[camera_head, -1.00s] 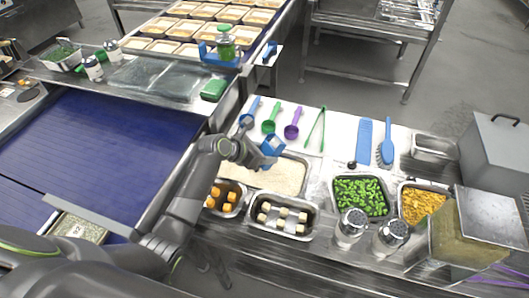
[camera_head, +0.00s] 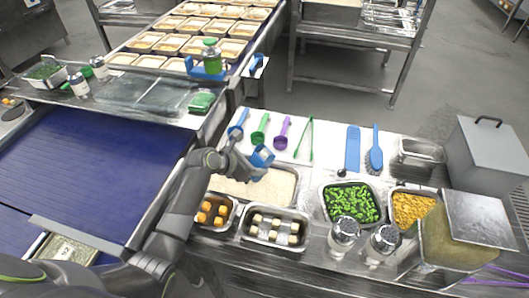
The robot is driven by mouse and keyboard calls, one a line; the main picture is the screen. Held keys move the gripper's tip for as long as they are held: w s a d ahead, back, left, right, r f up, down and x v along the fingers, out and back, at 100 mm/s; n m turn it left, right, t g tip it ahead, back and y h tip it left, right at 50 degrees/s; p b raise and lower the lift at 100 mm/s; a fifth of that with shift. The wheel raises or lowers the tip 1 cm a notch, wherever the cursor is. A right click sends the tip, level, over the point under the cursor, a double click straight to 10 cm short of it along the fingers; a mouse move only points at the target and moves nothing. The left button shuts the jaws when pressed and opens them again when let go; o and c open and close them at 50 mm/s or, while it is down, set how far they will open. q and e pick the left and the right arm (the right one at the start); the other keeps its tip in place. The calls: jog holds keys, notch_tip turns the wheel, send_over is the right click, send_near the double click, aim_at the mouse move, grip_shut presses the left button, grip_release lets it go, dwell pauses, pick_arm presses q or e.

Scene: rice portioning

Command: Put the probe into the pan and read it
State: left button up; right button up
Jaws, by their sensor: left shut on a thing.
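My left gripper (camera_head: 246,160) is shut on a blue device (camera_head: 262,155), which looks like the probe's body. It is over the back part of a steel pan (camera_head: 297,178) of pale rice. No probe stem can be made out, so I cannot tell whether a tip touches the rice. The display cannot be read in this view. My forearm hides the left end of the pan. My right gripper is not in view.
Pans of orange cubes (camera_head: 211,213), pale pieces (camera_head: 274,230), green vegetables (camera_head: 350,203) and yellow food (camera_head: 410,208) stand nearby. Shakers (camera_head: 343,236) stand in front. Scoops (camera_head: 282,132), tongs (camera_head: 310,138) and a blue brush (camera_head: 375,150) lie behind on the white surface. A blue conveyor (camera_head: 90,170) is at left.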

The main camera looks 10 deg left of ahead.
pick_arm(q)
jog(key=shift+r+p, duration=2.7)
jog(key=shift+p, duration=0.6)
jog(key=shift+r+b, duration=0.2)
jog(key=shift+b, duration=0.1)
jog(key=shift+r, duration=1.95)
jog(key=shift+r, duration=0.1)
